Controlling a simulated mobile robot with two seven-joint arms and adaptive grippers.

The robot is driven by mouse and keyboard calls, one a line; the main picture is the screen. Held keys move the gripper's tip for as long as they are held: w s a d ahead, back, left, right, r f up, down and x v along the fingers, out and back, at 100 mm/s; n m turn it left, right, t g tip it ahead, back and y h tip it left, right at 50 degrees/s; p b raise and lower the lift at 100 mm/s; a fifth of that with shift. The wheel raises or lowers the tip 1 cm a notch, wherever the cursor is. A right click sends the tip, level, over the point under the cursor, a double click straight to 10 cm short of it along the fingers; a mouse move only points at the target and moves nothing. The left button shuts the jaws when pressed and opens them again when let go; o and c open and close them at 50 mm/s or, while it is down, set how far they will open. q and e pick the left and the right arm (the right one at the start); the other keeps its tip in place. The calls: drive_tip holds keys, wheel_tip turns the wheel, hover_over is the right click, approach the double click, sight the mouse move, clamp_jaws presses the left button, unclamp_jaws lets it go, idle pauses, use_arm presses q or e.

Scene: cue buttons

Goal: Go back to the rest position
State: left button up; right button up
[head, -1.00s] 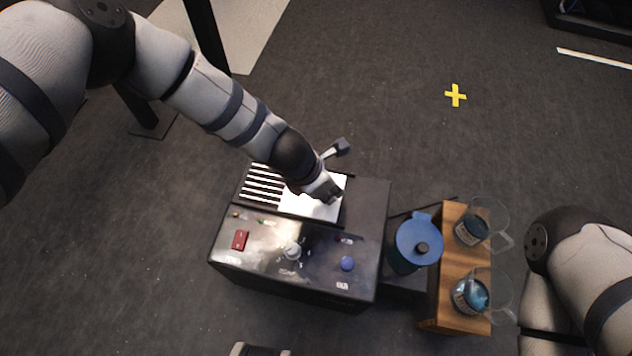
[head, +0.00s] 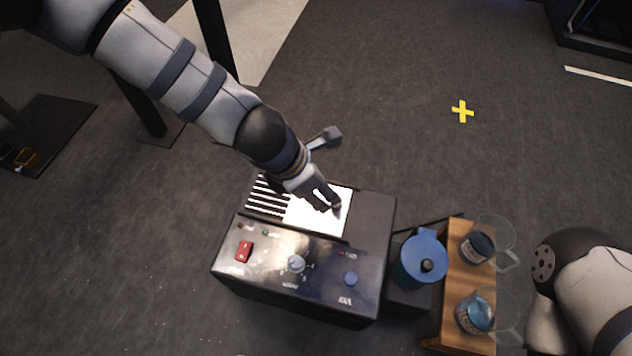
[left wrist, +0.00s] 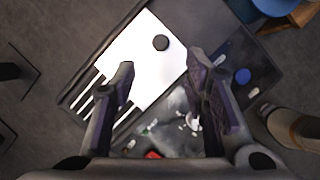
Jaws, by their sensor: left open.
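My left gripper (head: 328,203) is over the top of a dark control box (head: 372,225), above its white plate (head: 300,216). In the left wrist view its two fingers (left wrist: 160,95) are apart with nothing between them. The white plate (left wrist: 150,60) shows there with a dark round knob (left wrist: 161,42) on it. The box's front panel has a red switch (head: 244,251), a light dial (head: 296,264) and a blue button (head: 351,279). My right arm shows at the right edge of the head view, but its gripper is out of sight.
A blue-lidded pot (head: 421,258) stands right of the box. Beside it a wooden stand (head: 456,268) carries two clear mugs (head: 479,245) (head: 475,312). Dark legs stand at the upper left. The floor around a yellow cross (head: 462,111) is clear.

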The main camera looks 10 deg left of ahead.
use_arm(q)
drive_tip(key=v, duration=0.2)
drive_tip(key=shift+s+r, duration=0.1)
drive_tip(key=shift+r, duration=0.15)
